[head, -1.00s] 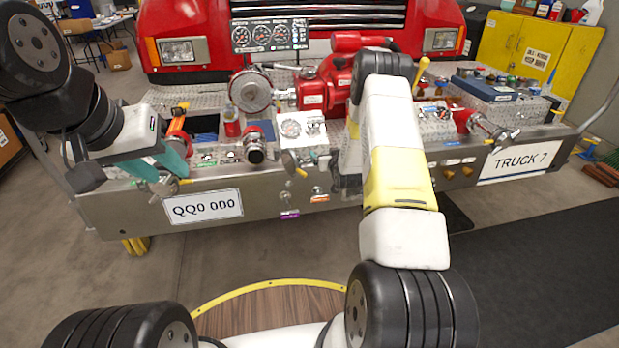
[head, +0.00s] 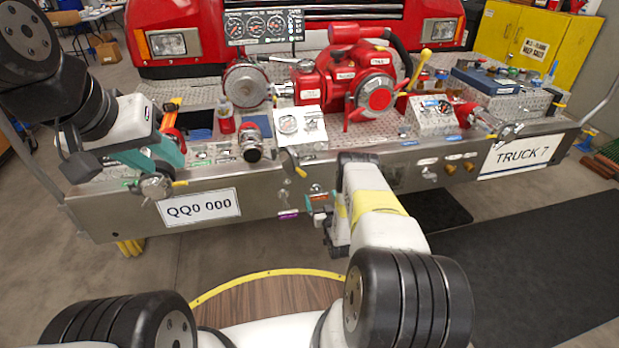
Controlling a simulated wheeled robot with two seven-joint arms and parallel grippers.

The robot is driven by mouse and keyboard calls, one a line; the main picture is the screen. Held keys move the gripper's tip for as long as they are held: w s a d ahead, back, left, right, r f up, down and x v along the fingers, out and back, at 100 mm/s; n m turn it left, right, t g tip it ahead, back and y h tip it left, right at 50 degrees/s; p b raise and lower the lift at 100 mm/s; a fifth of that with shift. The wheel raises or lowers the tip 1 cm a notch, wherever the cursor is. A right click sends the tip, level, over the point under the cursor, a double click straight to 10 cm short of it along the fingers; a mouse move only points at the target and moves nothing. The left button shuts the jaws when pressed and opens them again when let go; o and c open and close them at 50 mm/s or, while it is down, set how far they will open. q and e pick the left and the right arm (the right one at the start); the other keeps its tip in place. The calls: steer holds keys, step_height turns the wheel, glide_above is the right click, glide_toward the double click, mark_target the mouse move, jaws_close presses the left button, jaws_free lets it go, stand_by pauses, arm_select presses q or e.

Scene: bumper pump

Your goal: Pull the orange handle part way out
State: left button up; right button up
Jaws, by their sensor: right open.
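The orange-marked handle (head: 316,188) is a small pull on the truck's steel front panel, right of the purple-marked one (head: 288,214). Its orange part is small and partly covered by my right gripper. My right gripper (head: 317,205) is open, with its teal fingertips at or close to the orange handle. I cannot tell whether they touch it or how far the handle is out. My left gripper (head: 160,158), with teal fingers, is at the panel's left end, above a metal valve fitting (head: 155,187). Its fingertips are not clear.
The steel bumper panel (head: 400,165) runs across the view. A red pump (head: 350,80), gauges (head: 264,25) and several fittings stand on its deck. The floor in front is clear.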

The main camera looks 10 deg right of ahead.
mark_target(320, 195)
steer(key=shift+w, duration=1.5)
jaws_close()
steer(key=shift+s, duration=1.55)
jaws_free()
steer(key=shift+s, duration=0.1)
